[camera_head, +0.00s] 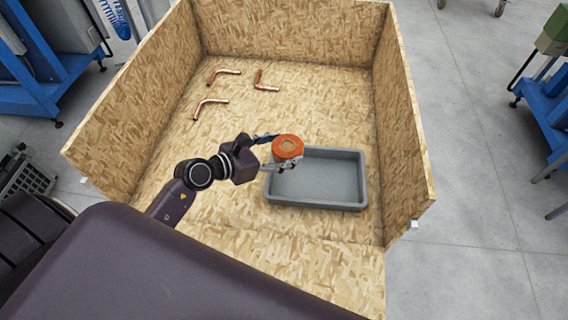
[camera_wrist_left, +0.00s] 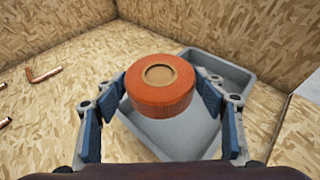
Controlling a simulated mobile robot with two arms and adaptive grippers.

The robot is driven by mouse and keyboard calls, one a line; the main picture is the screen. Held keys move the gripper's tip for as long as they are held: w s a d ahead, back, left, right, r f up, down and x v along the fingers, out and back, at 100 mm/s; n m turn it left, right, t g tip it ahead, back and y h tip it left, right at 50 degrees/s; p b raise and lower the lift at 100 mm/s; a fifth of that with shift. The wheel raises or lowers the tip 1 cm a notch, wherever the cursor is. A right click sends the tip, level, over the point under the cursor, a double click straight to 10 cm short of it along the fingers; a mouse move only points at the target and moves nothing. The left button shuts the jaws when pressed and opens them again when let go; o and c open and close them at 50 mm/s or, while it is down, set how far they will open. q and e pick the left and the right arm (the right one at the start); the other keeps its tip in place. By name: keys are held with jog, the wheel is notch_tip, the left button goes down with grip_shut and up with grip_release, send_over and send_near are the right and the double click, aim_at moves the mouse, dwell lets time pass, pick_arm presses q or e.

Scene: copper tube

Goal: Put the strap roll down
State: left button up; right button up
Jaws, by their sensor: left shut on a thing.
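The orange strap roll (camera_head: 287,147) has a round brown core on its top face. My left gripper (camera_head: 277,150) is shut on it and holds it above the left part of a grey tray (camera_head: 362,180). In the left wrist view the strap roll (camera_wrist_left: 160,88) sits between the two blue-padded fingers of the left gripper (camera_wrist_left: 163,95), with the tray (camera_wrist_left: 240,72) behind and below it. The tray's visible floor is empty; part of it is hidden by the roll. My right gripper is not in view.
Several bent copper tubes (camera_head: 211,104) lie on the floor of the wooden crate (camera_head: 412,130), at its far left. High crate walls stand at the left, back and right. The crate floor between tubes and tray is clear.

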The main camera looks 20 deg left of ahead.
pick_arm(q)
jog(key=shift+f+b, duration=0.6)
jog(key=shift+f, duration=2.85)
jog(key=shift+f+b, duration=0.55)
jog(key=shift+f, duration=0.1)
jog(key=o, duration=1.4)
jog(key=shift+r, duration=0.15)
